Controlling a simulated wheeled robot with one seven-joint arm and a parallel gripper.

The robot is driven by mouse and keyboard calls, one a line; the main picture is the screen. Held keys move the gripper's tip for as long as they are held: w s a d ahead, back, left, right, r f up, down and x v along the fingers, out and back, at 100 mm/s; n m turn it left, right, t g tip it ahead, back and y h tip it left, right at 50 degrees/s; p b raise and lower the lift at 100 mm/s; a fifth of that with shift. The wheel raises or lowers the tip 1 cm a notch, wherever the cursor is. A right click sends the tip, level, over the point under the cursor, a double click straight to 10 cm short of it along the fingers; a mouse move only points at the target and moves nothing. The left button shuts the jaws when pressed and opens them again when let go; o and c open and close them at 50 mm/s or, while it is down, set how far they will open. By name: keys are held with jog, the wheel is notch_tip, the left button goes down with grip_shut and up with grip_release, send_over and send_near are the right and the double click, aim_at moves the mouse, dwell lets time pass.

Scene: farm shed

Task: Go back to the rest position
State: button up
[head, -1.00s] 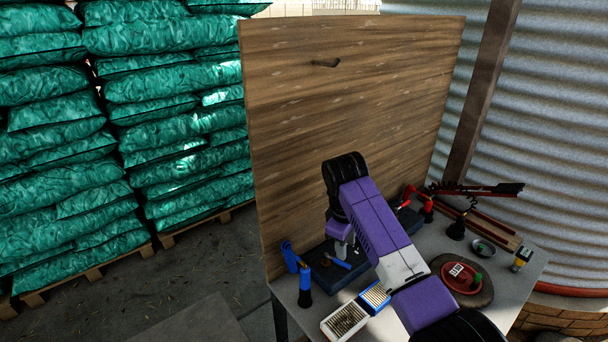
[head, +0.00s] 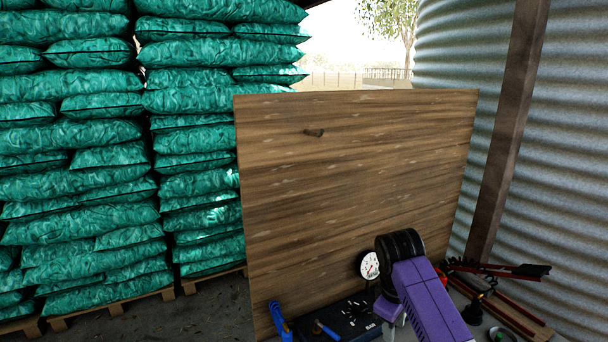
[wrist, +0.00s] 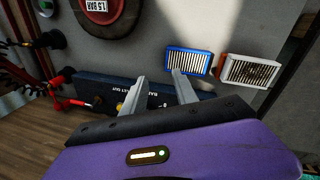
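My gripper (wrist: 157,85) shows in the wrist view with its two grey fingers apart and nothing between them. Its fingers are over the workbench (wrist: 215,22), in front of a dark blue-black case (wrist: 205,95) with white lettering. In the head view my purple arm is bent at the lower right, in front of the wooden board (head: 350,190). The case (head: 350,318) shows beside my arm, partly cut off.
A dial gauge (head: 370,265) stands left of my arm. A blue-handled tool (head: 280,322) is at the board's left. Stacked green sacks (head: 80,180) stand left; a post (head: 508,130) stands right.

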jog(key=w+a+r+m+t+y, duration=0.2)
jog(key=w+a+r+t, duration=0.3)
jog(key=w+t, duration=0.35)
jog(key=s+a+f+m+t+y, duration=0.1)
jog(key=s+a+m+t, duration=0.1)
jog(key=s, duration=0.3)
jog(key=s+a+f+m+t+y, duration=0.1)
jog(key=s+f+t, duration=0.1)
jog(key=s, duration=0.3)
jog(key=s+d+r+m+h, duration=0.1)
jog(key=s+d+m, duration=0.1)
jog(key=s, duration=2.2)
jog(key=s+d+r+m+h, duration=0.1)
jog(key=s+d, duration=0.4)
jog(key=s, duration=2)
jog(key=shift+s+r+m+t, duration=0.2)
jog(key=shift+s+m+t, duration=0.15)
jog(key=shift+m, duration=0.15)
